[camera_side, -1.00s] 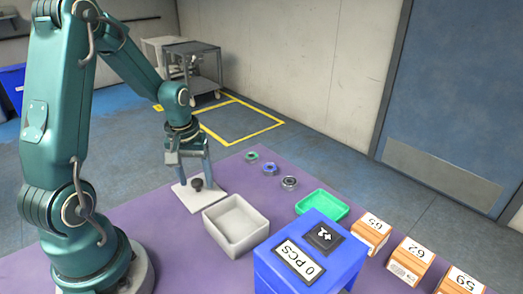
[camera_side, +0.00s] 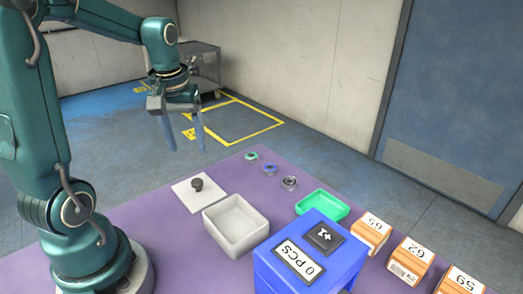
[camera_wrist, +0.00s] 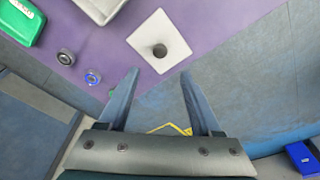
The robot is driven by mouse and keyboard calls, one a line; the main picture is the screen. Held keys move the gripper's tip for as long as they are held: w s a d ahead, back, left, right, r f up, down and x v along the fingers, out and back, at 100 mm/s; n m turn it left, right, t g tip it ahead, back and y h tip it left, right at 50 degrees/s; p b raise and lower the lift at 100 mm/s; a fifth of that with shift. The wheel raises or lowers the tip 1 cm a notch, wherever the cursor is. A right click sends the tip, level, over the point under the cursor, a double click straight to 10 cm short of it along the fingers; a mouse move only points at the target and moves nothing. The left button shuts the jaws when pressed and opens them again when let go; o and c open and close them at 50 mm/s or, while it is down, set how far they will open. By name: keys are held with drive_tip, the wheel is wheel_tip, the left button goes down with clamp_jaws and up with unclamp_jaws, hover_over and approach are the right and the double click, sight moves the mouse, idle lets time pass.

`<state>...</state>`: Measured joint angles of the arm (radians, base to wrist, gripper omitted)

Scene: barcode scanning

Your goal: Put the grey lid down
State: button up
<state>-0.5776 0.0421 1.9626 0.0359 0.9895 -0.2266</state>
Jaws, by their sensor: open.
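The grey lid (camera_side: 201,194) is a flat, pale square plate with a dark round knob. It lies flat on the purple table beside the open grey box (camera_side: 236,226), apart from it. The lid also shows in the wrist view (camera_wrist: 158,42), ahead of my fingers. My gripper (camera_side: 187,146) is open and empty, raised above and behind the lid in the side view. Its two spread fingers (camera_wrist: 158,84) show in the wrist view with nothing between them.
Several small rings, including a blue one (camera_side: 269,169), lie behind a green tray (camera_side: 322,205). A blue box (camera_side: 311,258) marked "0 PCS" stands at the front, with numbered orange boxes (camera_side: 410,260) to its right. The table left of the lid is clear.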

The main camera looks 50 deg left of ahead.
drive_tip(key=s+d+r+m+t, duration=0.1)
drive_tip(key=s+d+m+t, duration=0.1)
drive_tip(key=d, duration=0.5)
drive_tip(key=s+d+r+m+t+h, duration=0.1)
drive_tip(key=s+d+r+m+t, duration=0.1)
drive_tip(key=s+d+m, duration=0.3)
drive_tip(key=d+m, duration=0.2)
drive_tip(key=d, duration=0.1)
